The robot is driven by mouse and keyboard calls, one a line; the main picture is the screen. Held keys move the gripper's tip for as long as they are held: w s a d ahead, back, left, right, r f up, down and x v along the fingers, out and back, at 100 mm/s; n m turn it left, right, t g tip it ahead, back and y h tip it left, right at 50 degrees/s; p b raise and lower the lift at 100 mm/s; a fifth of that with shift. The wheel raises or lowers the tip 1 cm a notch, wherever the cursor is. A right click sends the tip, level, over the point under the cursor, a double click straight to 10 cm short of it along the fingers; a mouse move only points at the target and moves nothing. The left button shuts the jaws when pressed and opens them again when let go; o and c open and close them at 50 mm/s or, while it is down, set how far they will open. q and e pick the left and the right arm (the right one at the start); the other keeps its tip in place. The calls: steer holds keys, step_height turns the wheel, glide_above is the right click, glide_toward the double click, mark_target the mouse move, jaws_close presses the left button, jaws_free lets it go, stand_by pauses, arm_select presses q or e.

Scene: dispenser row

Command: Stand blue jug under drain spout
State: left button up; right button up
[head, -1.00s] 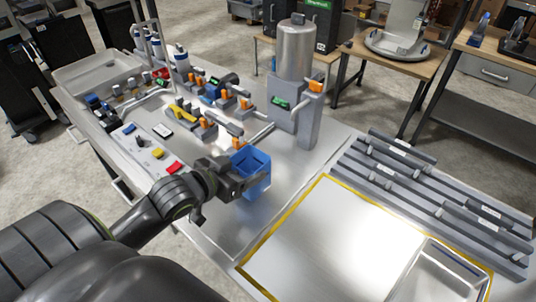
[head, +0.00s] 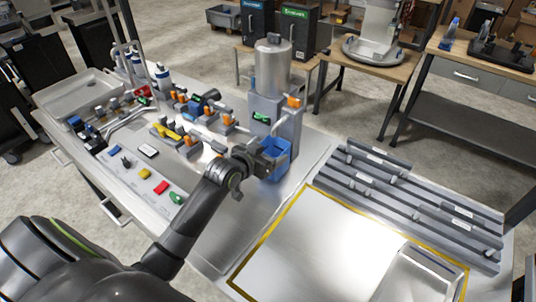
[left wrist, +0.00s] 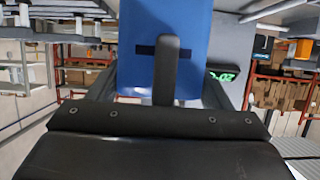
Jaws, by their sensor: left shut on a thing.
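The blue jug (head: 281,157) is an open-topped blue container in the head view, at the foot of the grey dispenser tower (head: 287,126) with the metal tank (head: 272,67) on top. My left gripper (head: 264,158) is shut on the jug from its left side. The jug looks upright; I cannot tell whether it touches the table. The jug (left wrist: 190,45) fills the top middle of the left wrist view, with a dark gripper finger (left wrist: 166,70) against it. An orange-marked valve (head: 294,101) is on the tower above the jug. The drain spout cannot be made out clearly. My right gripper is not in view.
A row of pipes and orange-handled valves (head: 196,110) lies left of the tower. Grey rails (head: 405,200) and a yellow-bordered plate (head: 320,245) are to the right. A grey tray (head: 425,275) is at the front right.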

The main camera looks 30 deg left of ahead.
arm_select(q)
steer(key=shift+f, duration=0.7)
steer(key=shift+f, duration=0.2)
steer(key=o, duration=1)
steer(key=shift+r, duration=0.15)
